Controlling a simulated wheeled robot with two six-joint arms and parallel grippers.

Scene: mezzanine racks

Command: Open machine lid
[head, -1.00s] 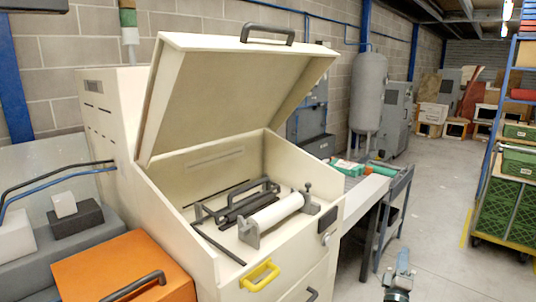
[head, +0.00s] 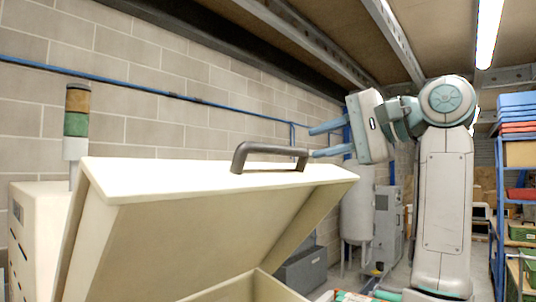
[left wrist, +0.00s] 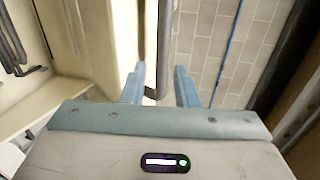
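The machine's cream lid (head: 215,215) stands raised and tilted in the head view. Its dark bar handle (head: 270,150) is on the lid's top edge. My left gripper (head: 311,142) is at the handle's right end, with its two blue fingers apart and pointing left. In the left wrist view, the handle (left wrist: 160,45) shows between and beyond the open fingers (left wrist: 160,66). I cannot tell whether a finger touches it. The lid's underside faces me, and most of the machine body (head: 35,235) is below the picture. My right gripper is not in view.
A signal light (head: 76,123) stands behind the machine at left. A grey tank (head: 357,205) and a grey cabinet (head: 387,230) stand behind my arm. A blue rack (head: 500,200) with bins is at far right. Ceiling beams run overhead.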

